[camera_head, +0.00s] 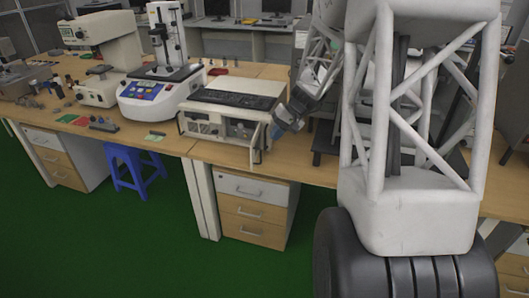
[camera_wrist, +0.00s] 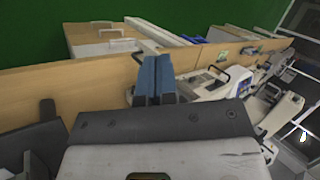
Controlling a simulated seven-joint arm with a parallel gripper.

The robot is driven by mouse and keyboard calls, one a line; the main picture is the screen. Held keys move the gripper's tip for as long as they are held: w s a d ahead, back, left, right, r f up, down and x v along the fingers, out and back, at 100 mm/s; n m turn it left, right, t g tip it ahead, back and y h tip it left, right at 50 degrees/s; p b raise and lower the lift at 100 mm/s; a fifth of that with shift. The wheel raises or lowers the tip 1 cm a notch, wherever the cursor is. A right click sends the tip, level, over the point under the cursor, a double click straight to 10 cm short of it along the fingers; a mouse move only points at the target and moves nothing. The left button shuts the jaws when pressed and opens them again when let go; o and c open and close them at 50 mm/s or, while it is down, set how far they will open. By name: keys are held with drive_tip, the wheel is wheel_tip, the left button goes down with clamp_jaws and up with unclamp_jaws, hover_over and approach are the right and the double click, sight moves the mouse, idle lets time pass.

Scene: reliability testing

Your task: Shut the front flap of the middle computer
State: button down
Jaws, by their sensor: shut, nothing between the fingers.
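The middle computer (camera_head: 205,122) is a beige box lying flat on the wooden bench, with a black keyboard (camera_head: 235,99) on top. Its front flap (camera_head: 254,147) is at the right end of its front and stands out from the front face, open. My gripper (camera_head: 273,133) is just right of the flap, its fingers low beside it; I cannot tell whether they touch. In the wrist view my blue fingers (camera_wrist: 154,78) are together and empty, near the bench edge. Part of the computer (camera_wrist: 203,84) shows right of them; the flap is hard to make out there.
A white test stand with a blue panel (camera_head: 150,90) stands left of the computer. Small parts and a green card (camera_head: 155,136) lie on the bench (camera_head: 178,143). Drawers (camera_head: 252,210) and a blue stool (camera_head: 130,165) are below. My arm hides the bench at right.

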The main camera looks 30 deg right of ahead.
drive_tip(key=w+d+f+m+t+y, duration=0.1)
drive_tip(key=w+d+f+t, duration=0.1)
drive_tip(key=w+d+f, duration=0.3)
drive_tip(key=d+f, duration=0.4)
drive_tip(key=d, duration=0.3)
drive_tip(key=shift+d+m, duration=0.25)
drive_tip(key=shift+m, duration=0.05)
drive_tip(key=shift+f, duration=0.15)
drive_tip(key=a+r+x, duration=0.2)
drive_tip(key=x, duration=1.1)
drive_tip(key=shift+w, duration=0.4)
drive_tip(key=shift+r, duration=0.1)
drive_tip(key=shift+a, duration=0.1)
